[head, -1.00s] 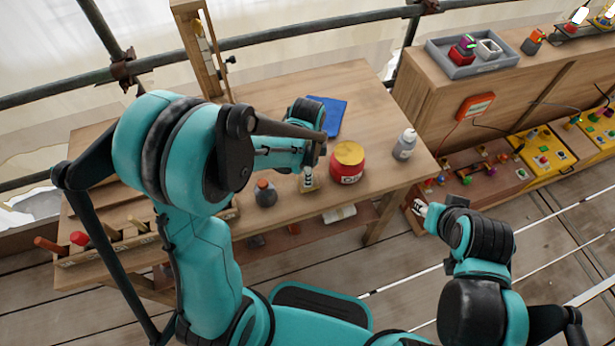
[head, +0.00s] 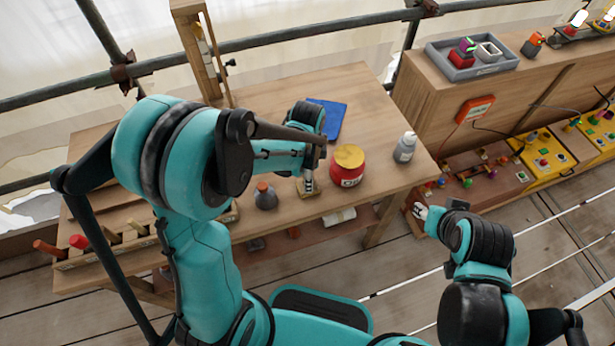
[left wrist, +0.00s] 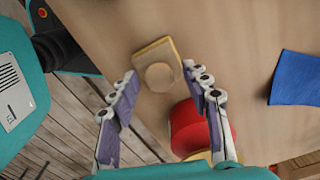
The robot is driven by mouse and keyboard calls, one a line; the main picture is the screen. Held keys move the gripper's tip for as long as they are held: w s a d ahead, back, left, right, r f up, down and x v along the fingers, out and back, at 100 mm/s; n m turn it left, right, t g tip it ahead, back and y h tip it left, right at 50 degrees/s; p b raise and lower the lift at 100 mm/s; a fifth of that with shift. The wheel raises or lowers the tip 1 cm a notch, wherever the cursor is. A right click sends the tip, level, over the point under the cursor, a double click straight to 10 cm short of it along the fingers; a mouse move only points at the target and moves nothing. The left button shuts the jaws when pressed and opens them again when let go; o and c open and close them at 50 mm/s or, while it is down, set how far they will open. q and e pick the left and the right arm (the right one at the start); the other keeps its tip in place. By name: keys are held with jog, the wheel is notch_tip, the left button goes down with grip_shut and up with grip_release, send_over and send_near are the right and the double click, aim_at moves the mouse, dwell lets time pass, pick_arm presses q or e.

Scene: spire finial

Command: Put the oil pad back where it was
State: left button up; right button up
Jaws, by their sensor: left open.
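The oil pad, a small tan pad with a round knob on top, lies on the wooden bench; it shows in the left wrist view (left wrist: 150,53) and, partly hidden, in the head view (head: 301,193). My left gripper (head: 309,184) points down over the pad. In the left wrist view the fingers (left wrist: 160,76) are spread, with the knob between and just beyond the tips; I cannot tell whether they touch it. My right gripper (head: 421,211) hangs off the bench's right end, too small to read its jaws.
A red tin with a yellow lid (head: 347,168) stands close right of the pad. A dark bottle (head: 265,195) stands to its left, a grey bottle (head: 405,147) farther right. A blue cloth (head: 328,118) lies behind. The bench (head: 375,120) is clear at the back right.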

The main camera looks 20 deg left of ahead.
pick_arm(q)
notch_tip(320, 180, up, 10)
jog(key=p, duration=0.3)
jog(key=s+a+r+n+t, duration=0.4)
jog(key=s+r+n+t, duration=0.3)
jog(key=s+n, duration=0.3)
jog(key=r+n, duration=0.1)
jog(key=n, duration=0.3)
jog(key=shift+s+a+r, duration=0.2)
jog(key=shift+a+r, duration=0.05)
jog(key=shift+a, duration=0.1)
notch_tip(320, 180, down, 3)
jog(key=b, duration=0.3)
jog(key=shift+f, duration=0.1)
